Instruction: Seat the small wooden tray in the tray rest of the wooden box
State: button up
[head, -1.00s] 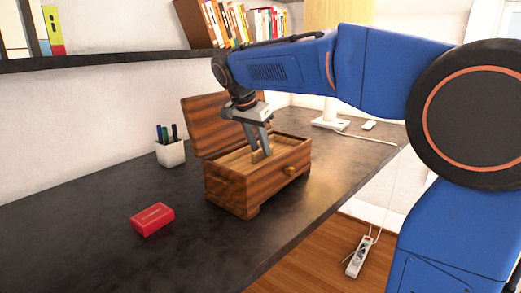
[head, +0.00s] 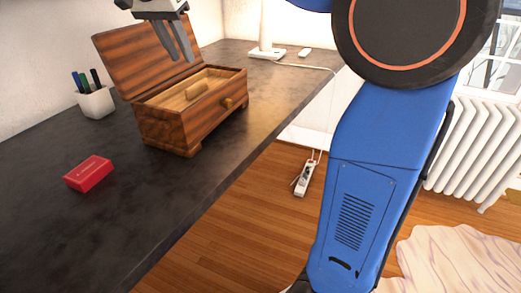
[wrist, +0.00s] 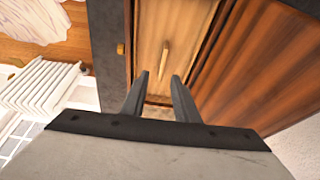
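The wooden box (head: 178,130), dark striped wood, stands on the dark desk with its lid (head: 145,55) open at the back. The small wooden tray (head: 213,82), pale with a raised grip bar (head: 195,90), lies inside the box's upper part, below or near the rim. In the wrist view the tray (wrist: 178,22) and its bar (wrist: 164,60) lie beyond the fingertips. Whether the tray is fully down on its rest cannot be told. My gripper (head: 181,58) is above the box, apart from the tray. Its fingers (wrist: 159,75) are spread and empty.
A red box (head: 88,174) lies on the desk at the front left. A white pen cup (head: 96,102) stands left of the lid. A lamp base (head: 266,53) is at the back. The desk's right edge drops to the floor.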

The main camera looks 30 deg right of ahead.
jog(key=s+d+f+n+y, duration=0.1)
jog(key=s+d+f+n, duration=0.25)
jog(key=s+f, duration=0.35)
jog(key=s+d+f+n+y, duration=0.15)
jog(key=s+d+f, duration=0.3)
jog(key=s, duration=0.45)
jog(key=s+d+f+n+t, duration=0.1)
jog(key=s+f+n, duration=0.1)
jog(key=s+f, duration=0.5)
jog(key=s+d+f+n+t+y, duration=0.1)
jog(key=s+d+f+n, duration=0.1)
jog(key=s+f, duration=0.4)
notch_tip(320, 180, down, 3)
jog(key=shift+s+f+n, duration=0.1)
jog(key=shift+s+n, duration=0.3)
jog(key=shift+n, duration=0.4)
jog(key=shift+c, duration=0.7)
